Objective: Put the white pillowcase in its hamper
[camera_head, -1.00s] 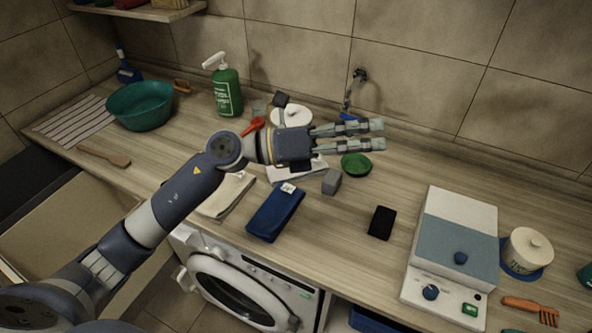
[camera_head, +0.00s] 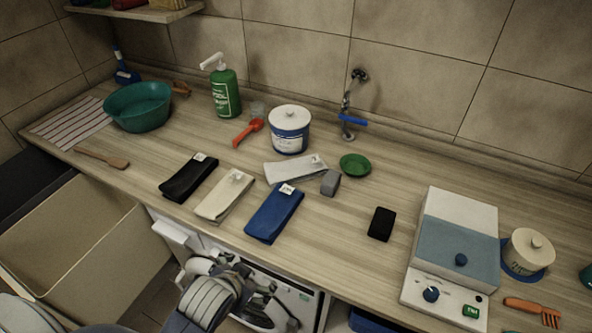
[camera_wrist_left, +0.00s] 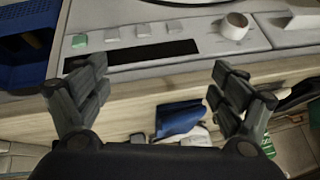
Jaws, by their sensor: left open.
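Several folded cloths lie on the counter: a whitish one (camera_head: 296,168) at the back, a cream one (camera_head: 222,196), a black one (camera_head: 189,178) and a blue one (camera_head: 274,213). Which is the white pillowcase is not certain; the whitish one is palest. A large beige open bin (camera_head: 118,243) stands at the lower left, with a dark one (camera_head: 40,166) beside it. My left gripper (camera_head: 262,285) is below the counter's front edge, in front of the washing machine. In the left wrist view it is open and empty (camera_wrist_left: 157,72). My right gripper is out of view.
The white washing machine (camera_head: 310,298) is under the counter. A blue container (camera_head: 375,321) is at the lower edge, right of it. A grey block (camera_head: 330,183) touches or nearly touches the whitish cloth. A tub (camera_head: 290,130) and a green dish (camera_head: 355,165) stand behind.

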